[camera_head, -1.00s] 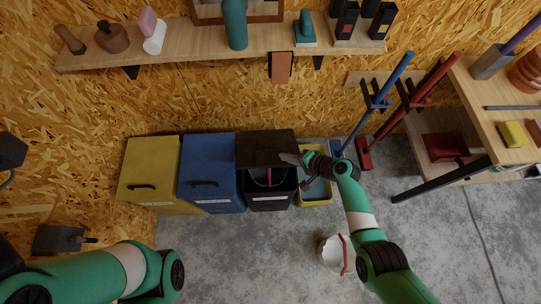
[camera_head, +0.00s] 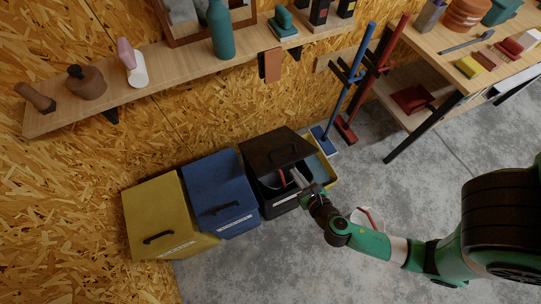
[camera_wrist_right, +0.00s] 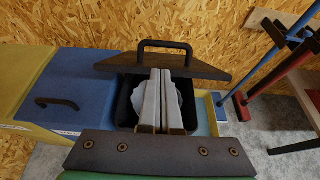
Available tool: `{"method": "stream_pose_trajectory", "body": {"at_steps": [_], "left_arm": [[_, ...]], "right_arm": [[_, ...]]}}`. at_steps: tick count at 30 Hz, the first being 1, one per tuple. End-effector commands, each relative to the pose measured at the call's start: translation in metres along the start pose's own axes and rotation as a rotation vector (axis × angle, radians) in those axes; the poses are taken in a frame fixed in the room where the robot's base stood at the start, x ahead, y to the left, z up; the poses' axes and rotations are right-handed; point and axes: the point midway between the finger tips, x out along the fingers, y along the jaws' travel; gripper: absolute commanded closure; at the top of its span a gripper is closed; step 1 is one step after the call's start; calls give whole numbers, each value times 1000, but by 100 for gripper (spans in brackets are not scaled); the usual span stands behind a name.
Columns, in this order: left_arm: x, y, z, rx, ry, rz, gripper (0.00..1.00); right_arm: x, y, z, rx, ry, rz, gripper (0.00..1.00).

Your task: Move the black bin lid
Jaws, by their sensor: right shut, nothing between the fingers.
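Whether the fingertips touch the lid is unclear. Something pale (camera_wrist_right: 174,101) lies inside the bin, partly hidden by the fingers. My left gripper is out of view.
A blue bin (camera_head: 219,187) and a yellow bin (camera_head: 156,212) stand shut to the left. A blue broom (camera_head: 350,80) and a red broom (camera_head: 378,75) lean at the right. A white container (camera_head: 367,217) sits on the grey floor near my right arm.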

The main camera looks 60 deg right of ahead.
Motion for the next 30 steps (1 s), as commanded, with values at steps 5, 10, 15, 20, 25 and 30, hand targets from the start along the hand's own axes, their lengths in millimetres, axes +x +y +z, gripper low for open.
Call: {"method": "stream_pose_trajectory", "body": {"at_steps": [5,10,15,20,25,30], "left_arm": [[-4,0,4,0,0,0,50],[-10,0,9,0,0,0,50],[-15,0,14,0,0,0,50],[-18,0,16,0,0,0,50],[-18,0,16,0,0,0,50],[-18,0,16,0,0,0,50]], "right_arm": [[17,-1,-2,7,2,-6,100],[50,-1,-2,12,-1,-7,100],[81,-1,-2,9,0,-5,100],[97,0,-1,8,1,-2,100],[100,0,0,8,2,-1,100],[100,0,0,8,2,-1,100]]}}
